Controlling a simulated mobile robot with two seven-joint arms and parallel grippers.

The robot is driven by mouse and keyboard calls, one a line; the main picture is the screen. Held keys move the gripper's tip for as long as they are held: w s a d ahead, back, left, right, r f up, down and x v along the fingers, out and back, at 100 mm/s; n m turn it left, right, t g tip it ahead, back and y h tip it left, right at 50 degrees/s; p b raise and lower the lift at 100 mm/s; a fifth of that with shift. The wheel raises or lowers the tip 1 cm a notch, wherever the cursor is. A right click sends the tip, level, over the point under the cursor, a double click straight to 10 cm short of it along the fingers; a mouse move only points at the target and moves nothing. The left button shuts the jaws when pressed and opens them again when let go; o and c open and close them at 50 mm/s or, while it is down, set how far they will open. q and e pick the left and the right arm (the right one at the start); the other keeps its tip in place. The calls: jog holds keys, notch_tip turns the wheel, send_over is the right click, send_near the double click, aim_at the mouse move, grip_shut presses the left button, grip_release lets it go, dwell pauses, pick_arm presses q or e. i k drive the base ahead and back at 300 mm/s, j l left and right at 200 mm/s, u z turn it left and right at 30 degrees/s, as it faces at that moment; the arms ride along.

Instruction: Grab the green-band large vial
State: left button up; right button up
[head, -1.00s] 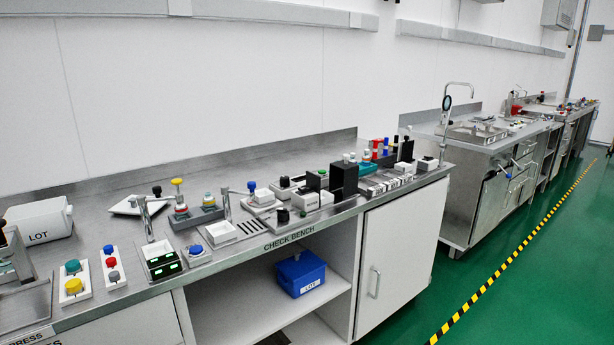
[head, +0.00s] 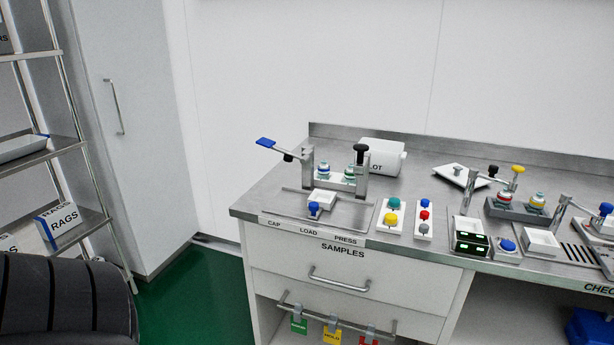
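No large vial can be picked out for certain as the green-band one. Two small round pieces with bluish and greenish bands, a left piece (head: 323,171) and a right piece (head: 349,173), sit in the metal lever fixture (head: 307,167) on the samples bench. They are too small to tell whether they are vials. Another small piece with red and pale bands (head: 537,201) sits in a grey holder (head: 515,210) farther right. Neither of my grippers is in view.
The steel bench (head: 400,250) has a white LOT bin (head: 384,157), button panels (head: 391,217) and a white tray (head: 463,177). Coloured tags hang below its drawers (head: 345,285). A shelf rack (head: 60,152) and a tall cabinet (head: 135,130) stand left. Green floor (head: 200,290) shows between.

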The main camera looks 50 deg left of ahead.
aim_at(349, 178)
jog(key=u, duration=1.25)
jog(key=i+u, duration=0.15)
